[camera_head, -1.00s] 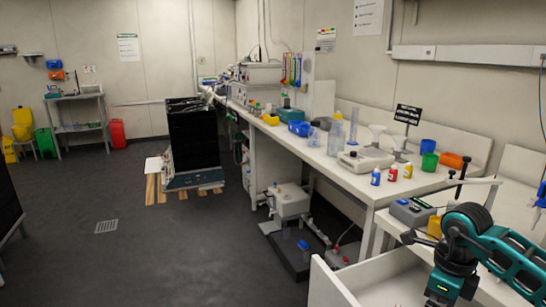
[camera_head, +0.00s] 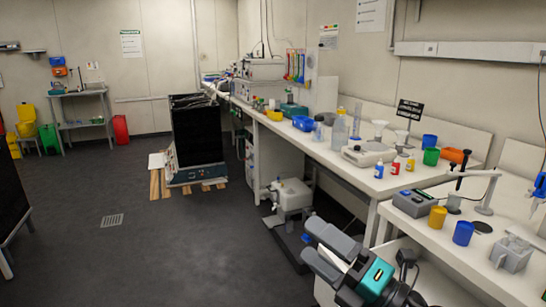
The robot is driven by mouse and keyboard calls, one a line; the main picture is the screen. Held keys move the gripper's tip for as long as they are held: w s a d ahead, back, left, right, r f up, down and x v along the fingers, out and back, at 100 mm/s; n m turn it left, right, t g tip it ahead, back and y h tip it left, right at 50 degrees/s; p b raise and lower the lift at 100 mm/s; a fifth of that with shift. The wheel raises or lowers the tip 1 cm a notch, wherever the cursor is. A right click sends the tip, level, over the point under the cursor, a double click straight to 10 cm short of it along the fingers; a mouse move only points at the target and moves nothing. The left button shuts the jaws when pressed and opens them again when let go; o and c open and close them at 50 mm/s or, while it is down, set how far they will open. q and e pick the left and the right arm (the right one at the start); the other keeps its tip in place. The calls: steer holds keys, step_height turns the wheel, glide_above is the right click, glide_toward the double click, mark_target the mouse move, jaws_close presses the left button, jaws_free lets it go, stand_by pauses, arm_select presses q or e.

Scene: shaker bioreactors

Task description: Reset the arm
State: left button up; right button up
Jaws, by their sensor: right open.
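My right gripper (camera_head: 318,242) shows at the bottom, right of the middle. The gripper is in front of the near bench's left side, over the aisle edge as seen. My left gripper and arm are out of view.
The near bench (camera_head: 452,246) at right holds a grey device (camera_head: 415,203), a yellow cup (camera_head: 437,218), a blue cup (camera_head: 463,233) and a clear grey container (camera_head: 511,252). A white pump-like unit (camera_head: 292,194) stands low behind the gripper. The dark floor (camera_head: 130,255) at left is open.

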steer(key=s+d+f+m+t+h, duration=0.1)
steer(key=d+f+m+h, duration=0.3)
steer(key=d+m+h, duration=0.55)
steer(key=s+d+f+m+t+h, duration=0.15)
steer(key=d+f+m+h, duration=0.45)
steer(key=m, duration=0.7)
steer(key=s+a+f+m+g, duration=0.1)
steer(key=s+f+m+g, duration=0.3)
steer(key=s+f+g, duration=0.45)
steer(key=s+a+f+m+g, duration=0.1)
steer(key=s+f+m+g, duration=0.3)
steer(key=s, duration=0.8)
arm_select(q)
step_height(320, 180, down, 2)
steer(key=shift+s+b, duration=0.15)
steer(key=shift+b, duration=0.8)
arm_select(e)
steer(key=w+a+f+n+t+y, duration=0.1)
steer(key=w+a+f+t, duration=0.2)
steer(key=w+f+t, duration=0.3)
step_height(320, 180, down, 6)
steer(key=shift+w+r+t, duration=0.15)
steer(key=shift+w+t, duration=0.25)
steer(key=shift+w, duration=0.5)
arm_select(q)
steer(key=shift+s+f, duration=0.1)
arm_select(e)
steer(key=shift+y, duration=0.25)
steer(key=shift+c, duration=0.4)
